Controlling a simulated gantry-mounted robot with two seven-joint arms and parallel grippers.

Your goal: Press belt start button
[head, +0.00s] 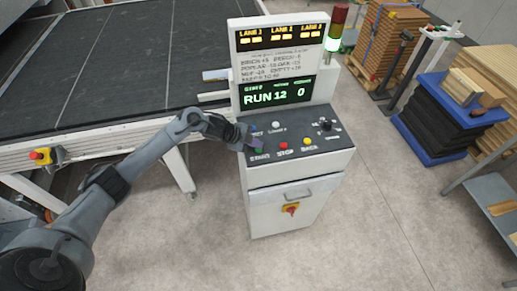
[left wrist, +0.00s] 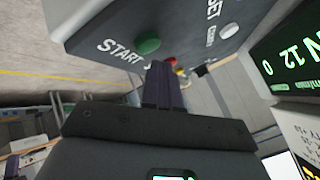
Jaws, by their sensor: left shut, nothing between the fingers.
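The green start button (left wrist: 147,43) shows in the left wrist view on the grey console panel (head: 318,143), beside the white word START. In the head view my left gripper (head: 253,146) hangs over the panel's left end and hides this button. My left gripper's fingers are shut and empty. In the left wrist view their tips (left wrist: 160,68) lie close to the button; I cannot tell whether they touch the panel. The red stop button (head: 284,145) is to the right of the gripper. My right gripper is not in view.
A yellow button (head: 306,141), a white button (head: 276,124) and a black knob (head: 325,125) are on the same panel. The upright screen (head: 275,94) behind reads RUN 12 0. The stack light (head: 334,40) glows white-green. The dark belt (head: 130,65) lies to the left.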

